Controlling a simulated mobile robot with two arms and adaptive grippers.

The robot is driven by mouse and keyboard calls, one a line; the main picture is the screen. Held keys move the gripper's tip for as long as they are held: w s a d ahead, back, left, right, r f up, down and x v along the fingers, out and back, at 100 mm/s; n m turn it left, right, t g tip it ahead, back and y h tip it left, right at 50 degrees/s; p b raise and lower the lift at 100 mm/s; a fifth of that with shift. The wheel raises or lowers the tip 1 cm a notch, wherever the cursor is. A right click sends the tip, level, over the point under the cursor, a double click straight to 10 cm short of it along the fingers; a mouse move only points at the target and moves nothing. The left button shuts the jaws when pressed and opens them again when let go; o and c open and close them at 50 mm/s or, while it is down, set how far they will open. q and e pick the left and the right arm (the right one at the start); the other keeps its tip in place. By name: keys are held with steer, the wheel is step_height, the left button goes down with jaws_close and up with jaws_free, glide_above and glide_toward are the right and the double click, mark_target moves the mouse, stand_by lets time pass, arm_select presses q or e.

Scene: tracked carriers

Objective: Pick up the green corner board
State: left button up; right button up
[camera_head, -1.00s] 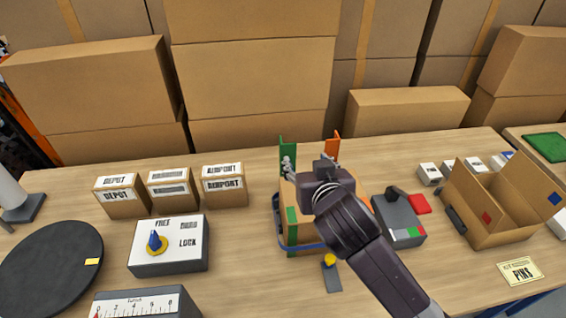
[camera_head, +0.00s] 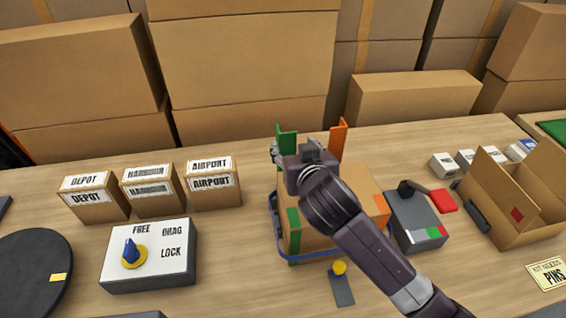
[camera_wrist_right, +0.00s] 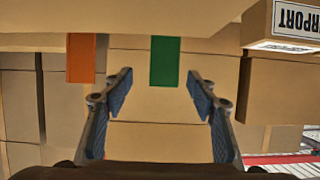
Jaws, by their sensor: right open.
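The green corner board (camera_head: 287,140) stands upright at the back left of a cardboard box on the table; its lower part is hidden behind my right gripper (camera_head: 295,155). In the right wrist view the green board (camera_wrist_right: 165,62) hangs into the picture, between the two open fingers (camera_wrist_right: 160,88) and beyond their tips. The fingers are apart with nothing between their pads. An orange corner board (camera_head: 338,138) stands upright to the right of the green one, and it also shows in the right wrist view (camera_wrist_right: 81,58). My left gripper is not seen.
The carton (camera_head: 350,187) sits in a blue-rimmed carrier (camera_head: 312,257), with a green strip on its front left corner. A grey device with a red lever (camera_head: 414,222) stands close right. Labelled boxes (camera_head: 150,187) and a dial panel (camera_head: 150,255) stand left.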

mark_target(288, 139)
steer(key=x, duration=0.3)
steer(key=p+x, duration=0.1)
steer(key=x, duration=0.1)
steer(key=shift+w+a+r, duration=0.1)
steer(key=shift+a+r, duration=0.1)
steer(key=shift+a, duration=0.15)
steer(key=c, duration=1.4)
